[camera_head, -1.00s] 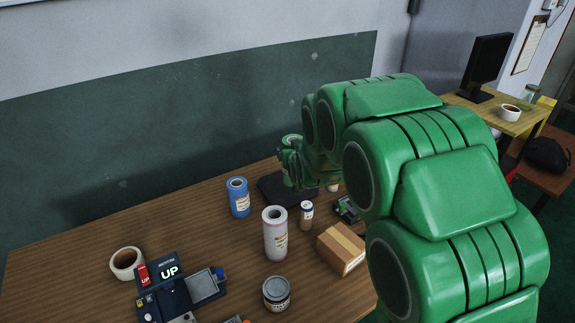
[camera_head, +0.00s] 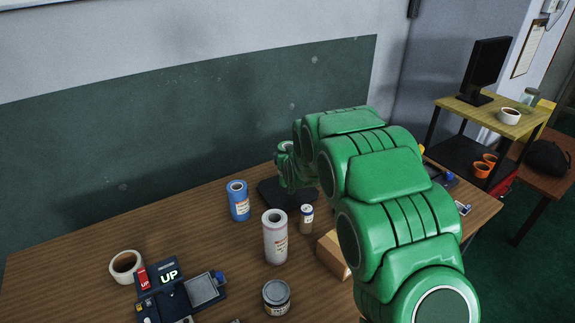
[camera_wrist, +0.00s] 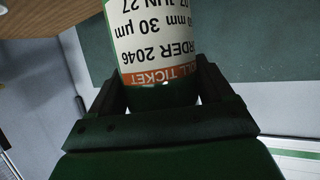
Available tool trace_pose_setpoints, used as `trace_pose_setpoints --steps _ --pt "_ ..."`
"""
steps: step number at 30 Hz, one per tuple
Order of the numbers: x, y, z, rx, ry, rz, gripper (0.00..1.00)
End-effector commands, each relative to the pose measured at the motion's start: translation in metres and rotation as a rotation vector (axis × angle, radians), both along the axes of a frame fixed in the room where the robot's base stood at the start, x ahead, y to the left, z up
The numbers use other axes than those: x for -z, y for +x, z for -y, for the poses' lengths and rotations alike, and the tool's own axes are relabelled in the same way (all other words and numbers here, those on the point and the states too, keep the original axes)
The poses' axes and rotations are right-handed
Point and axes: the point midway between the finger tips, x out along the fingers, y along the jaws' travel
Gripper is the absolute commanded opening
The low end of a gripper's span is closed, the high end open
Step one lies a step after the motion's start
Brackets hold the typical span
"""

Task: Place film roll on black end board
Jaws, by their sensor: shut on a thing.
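In the wrist view a film roll (camera_wrist: 155,40) with a white label and an orange band reading "ROLL TICKET" stands between the fingers of my gripper (camera_wrist: 157,85), which is shut on it. In the head view my gripper (camera_head: 284,168) is at the far side of the table, with the pale top of the held roll (camera_head: 285,147) just showing. The black end board (camera_head: 270,192) lies on the table below and beside it, partly hidden by my arm. I cannot tell whether the roll touches the board.
A blue roll (camera_head: 239,203), a white roll (camera_head: 275,240) and a small canister (camera_head: 307,220) stand near the board. A cardboard box (camera_head: 331,252) is partly behind my arm. A tin (camera_head: 276,298), a tape ring (camera_head: 124,264) and an "UP" device (camera_head: 190,292) are in front.

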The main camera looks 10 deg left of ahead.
Motion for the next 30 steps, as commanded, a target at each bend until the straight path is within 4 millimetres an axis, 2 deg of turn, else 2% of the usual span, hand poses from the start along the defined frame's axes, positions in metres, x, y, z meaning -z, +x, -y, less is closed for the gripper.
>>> trace_pose_setpoints --steps 13,21,30 --pt "0.015 0.012 -0.005 0.000 0.002 0.001 0.28" --pt "0.045 0.013 -0.006 0.000 0.001 0.000 0.28" --pt "0.046 0.013 -0.006 0.000 0.001 0.003 0.28"
